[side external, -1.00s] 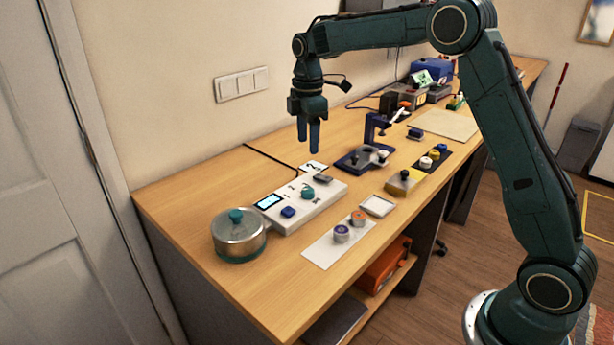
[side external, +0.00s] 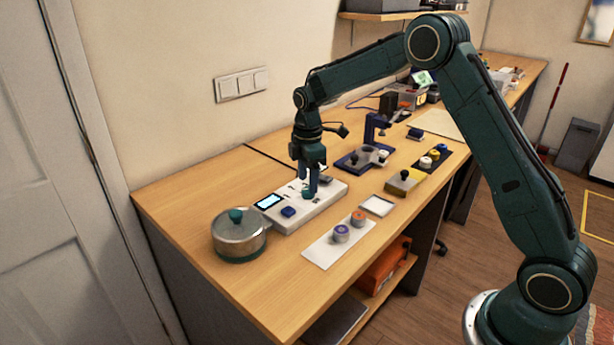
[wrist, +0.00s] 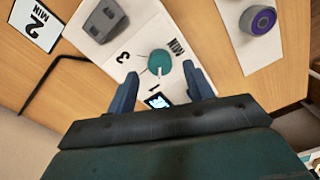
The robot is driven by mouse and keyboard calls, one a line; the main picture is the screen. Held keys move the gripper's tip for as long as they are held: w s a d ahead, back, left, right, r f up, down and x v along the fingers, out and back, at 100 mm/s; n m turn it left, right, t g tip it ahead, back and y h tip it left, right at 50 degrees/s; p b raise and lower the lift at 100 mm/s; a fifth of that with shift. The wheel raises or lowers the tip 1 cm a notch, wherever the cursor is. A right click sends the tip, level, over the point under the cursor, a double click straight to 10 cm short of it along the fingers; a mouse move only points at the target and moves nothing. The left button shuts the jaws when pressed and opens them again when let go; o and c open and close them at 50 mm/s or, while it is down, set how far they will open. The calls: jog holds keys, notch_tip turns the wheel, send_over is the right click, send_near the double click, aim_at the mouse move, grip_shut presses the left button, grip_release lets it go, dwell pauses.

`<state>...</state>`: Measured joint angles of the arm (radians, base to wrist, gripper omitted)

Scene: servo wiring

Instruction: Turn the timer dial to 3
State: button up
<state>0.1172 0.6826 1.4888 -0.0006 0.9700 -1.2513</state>
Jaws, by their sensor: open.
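The teal timer dial (wrist: 160,61) sits on a white control box (side external: 318,206). In the wrist view, "3", "1" and "MIN" are printed around the dial, and a pale mark at its lower edge faces roughly toward the "1". My gripper (wrist: 162,75) is open, with one blue finger on either side of the dial; I cannot tell whether they touch it.
A card (wrist: 36,24) reads "2 MIN". A metal pot (side external: 239,236) stands left of the box. A white sheet (side external: 322,254) with two round pieces lies in front.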

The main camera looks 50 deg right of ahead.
jog(key=shift+f, duration=1.4)
jog(key=c, duration=1)
